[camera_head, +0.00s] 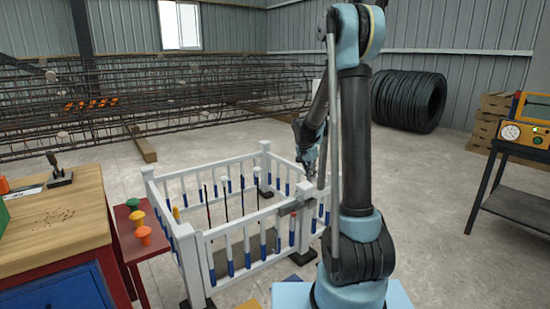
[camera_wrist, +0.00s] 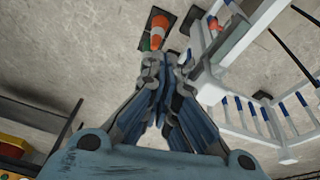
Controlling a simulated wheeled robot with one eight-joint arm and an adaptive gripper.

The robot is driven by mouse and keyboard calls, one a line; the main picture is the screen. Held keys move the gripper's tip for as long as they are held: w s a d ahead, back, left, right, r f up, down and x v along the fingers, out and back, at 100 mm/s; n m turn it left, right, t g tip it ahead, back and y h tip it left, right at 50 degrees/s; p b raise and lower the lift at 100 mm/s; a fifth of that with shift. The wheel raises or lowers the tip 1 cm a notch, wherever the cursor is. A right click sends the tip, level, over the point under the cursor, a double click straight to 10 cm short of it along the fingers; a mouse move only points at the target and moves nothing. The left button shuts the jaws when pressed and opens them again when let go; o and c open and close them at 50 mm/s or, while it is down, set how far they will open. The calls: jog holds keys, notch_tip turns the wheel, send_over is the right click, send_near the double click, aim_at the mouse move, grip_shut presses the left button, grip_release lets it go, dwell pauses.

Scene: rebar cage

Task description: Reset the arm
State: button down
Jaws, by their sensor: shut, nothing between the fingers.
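My blue-grey arm rises at the right of centre in the head view and bends over at the top, with its forearm hanging down to the left. My gripper (camera_head: 308,172) hangs pointing down beside the far right part of a white fence pen (camera_head: 235,228) with blue lower bars. In the wrist view my gripper (camera_wrist: 166,58) has its fingers together and nothing between them. Part of the white fence (camera_wrist: 232,60) shows to the right of the fingers.
A wooden workbench (camera_head: 55,225) and a red stand (camera_head: 130,220) with coloured knobs are at left. Rebar cages (camera_head: 150,95) lie behind the pen. Black tyres (camera_head: 408,100) stand at back right, and a dark cart (camera_head: 515,205) bears a yellow device. Floor right of my arm is clear.

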jog(key=s+d+r+n, duration=0.1)
jog(key=s+r, duration=0.2)
jog(key=s, duration=0.4)
jog(key=s+d+r+n+y, duration=0.1)
jog(key=s+r+n, duration=0.1)
jog(key=s, duration=0.5)
jog(key=s+d+r+n, duration=0.1)
jog(key=s+r, duration=0.2)
jog(key=s, duration=0.3)
jog(key=s+f+n, duration=0.2)
jog(key=s+f, duration=0.1)
jog(key=s, duration=0.7)
jog(key=s+f+n+y, duration=0.1)
jog(key=s+f+n, duration=0.2)
jog(key=s, duration=0.7)
jog(key=shift+s+a+y, duration=0.25)
jog(key=shift+y, duration=0.05)
jog(key=shift+f, duration=0.1)
jog(key=shift+w+f, duration=0.2)
jog(key=shift+w, duration=0.2)
